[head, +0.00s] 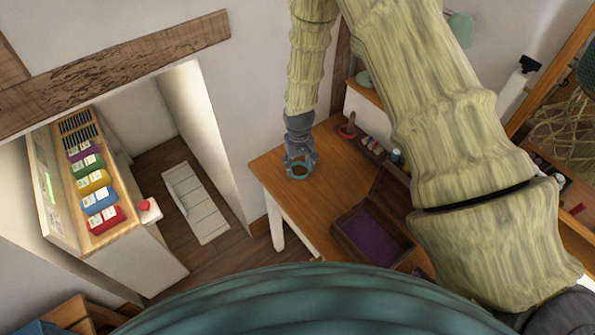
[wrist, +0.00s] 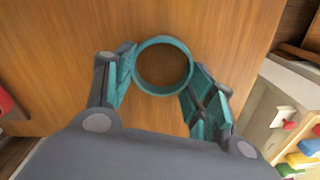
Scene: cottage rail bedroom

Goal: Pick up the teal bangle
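The teal bangle (wrist: 136,65) shows as a round ring against the brown tabletop in the wrist view. In the head view the bangle (head: 298,176) is a small teal ring under my gripper, near the table's left edge. My gripper (wrist: 161,68) has its two fingers spread apart, with teal pads, one on each side of the ring's near part. In the head view my gripper (head: 300,160) points down over the table. The fingertips are very close to the ring's rim; I cannot tell whether they touch it.
The wooden table (head: 290,200) has bare top around the bangle. An open box with purple lining (head: 372,240) stands to its right. A red ring holder (head: 348,128) and small items in a tray (head: 372,147) are behind.

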